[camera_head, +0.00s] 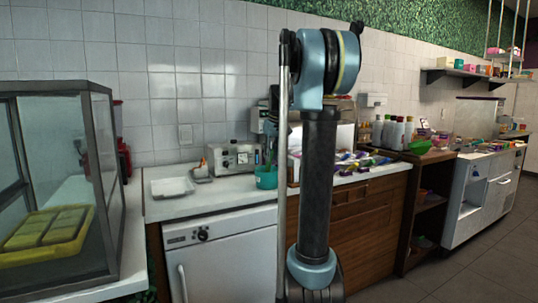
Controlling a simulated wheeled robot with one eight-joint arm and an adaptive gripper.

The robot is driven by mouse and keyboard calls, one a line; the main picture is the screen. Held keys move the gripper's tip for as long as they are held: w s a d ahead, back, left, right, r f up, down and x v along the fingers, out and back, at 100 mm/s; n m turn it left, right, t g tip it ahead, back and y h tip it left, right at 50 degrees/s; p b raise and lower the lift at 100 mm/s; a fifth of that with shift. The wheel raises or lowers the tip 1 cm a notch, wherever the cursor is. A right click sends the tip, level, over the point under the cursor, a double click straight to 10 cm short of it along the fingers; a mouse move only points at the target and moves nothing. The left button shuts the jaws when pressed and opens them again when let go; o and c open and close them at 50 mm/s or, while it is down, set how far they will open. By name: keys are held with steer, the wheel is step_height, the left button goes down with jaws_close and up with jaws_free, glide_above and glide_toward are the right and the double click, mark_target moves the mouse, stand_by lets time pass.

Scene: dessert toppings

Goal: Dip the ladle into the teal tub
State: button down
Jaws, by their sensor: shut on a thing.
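The teal tub (266,179) stands on the white counter, just left of my arm's upright link. My gripper (270,140) is above the tub, small in the picture and partly hidden behind my own arm. It is shut on a thin greenish upright piece, the ladle (269,158), which reaches down to the tub's mouth. The ladle's bowl is not visible, and I cannot tell how deep it sits in the tub.
A white tray (172,187) and a grey appliance (234,158) are left of the tub. Colourful packets (352,160) lie to the right, with bottles (398,132) and a green bowl (418,146) farther right. A glass case (60,180) stands at the left.

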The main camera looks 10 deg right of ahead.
steer(key=shift+s+d+f+t+y, duration=0.25)
steer(key=shift+s+f+t, duration=0.35)
steer(key=shift+s+t, duration=0.2)
steer(key=shift+s+d+f+t+y, duration=0.3)
steer(key=shift+s+f+t, duration=0.25)
steer(key=shift+s+t, duration=0.25)
steer(key=shift+s+d+f+t+y, duration=0.25)
steer(key=shift+s+f+t, duration=0.4)
steer(key=shift+t, duration=0.25)
steer(key=shift+r, duration=0.2)
step_height(320, 180, up, 10)
steer(key=s+t, duration=0.1)
steer(key=shift+r, duration=0.15)
stand_by(0.4)
steer(key=shift+d, duration=0.1)
stand_by(1.0)
